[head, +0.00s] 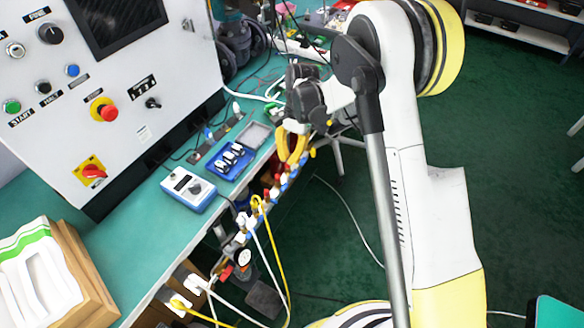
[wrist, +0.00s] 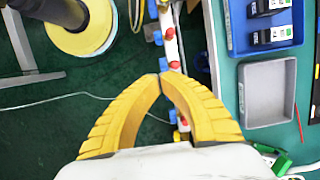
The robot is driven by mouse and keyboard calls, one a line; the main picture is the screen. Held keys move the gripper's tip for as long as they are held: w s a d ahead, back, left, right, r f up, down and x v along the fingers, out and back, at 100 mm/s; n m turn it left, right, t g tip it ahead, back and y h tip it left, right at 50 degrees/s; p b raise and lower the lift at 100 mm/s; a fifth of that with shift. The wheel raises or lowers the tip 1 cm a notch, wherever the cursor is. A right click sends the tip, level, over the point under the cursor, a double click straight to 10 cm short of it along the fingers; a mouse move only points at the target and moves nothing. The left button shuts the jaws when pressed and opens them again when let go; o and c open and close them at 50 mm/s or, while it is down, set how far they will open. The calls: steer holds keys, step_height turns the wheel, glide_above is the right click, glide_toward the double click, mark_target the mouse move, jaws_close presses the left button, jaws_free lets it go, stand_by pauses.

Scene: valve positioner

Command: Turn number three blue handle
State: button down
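My gripper (head: 292,150) hangs over the far part of a valve rail on the bench's front edge in the head view. In the wrist view the yellow fingertips (wrist: 163,76) meet in front of the white rail (wrist: 169,45), with nothing visible held between them. Blue handles and red handles alternate along the rail. One blue handle (wrist: 173,116) shows in the gap between the curved fingers, behind them. Another blue handle (wrist: 158,38) is farther up the rail. A red handle (wrist: 174,64) is just beyond the tips. I cannot tell which handle is number three.
A blue tray (wrist: 234,42) and a grey tray (wrist: 244,102) lie on the green bench beside the rail. A control panel (head: 105,75) stands behind, with a blue-white box (head: 188,190) before it. White and yellow hoses hang off the rail's near end. Green floor lies open at right.

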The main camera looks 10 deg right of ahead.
mark_target(281, 191)
steer(key=b+x, duration=0.1)
steer(key=x, duration=0.2)
steer(key=b+x, duration=0.2)
steer(key=x, duration=0.1)
steer(key=b+x, duration=0.1)
steer(key=x, duration=0.3)
steer(key=shift+s+a, duration=0.1)
steer(key=shift+s, duration=0.2)
steer(key=shift+s+a+f+b, duration=0.65)
steer(key=shift+s+b, duration=0.05)
steer(key=shift+s, duration=0.15)
steer(key=shift+s+a+f, duration=0.25)
steer(key=shift+s+a, duration=0.1)
steer(key=shift+s, duration=0.1)
steer(key=shift+w, duration=0.15)
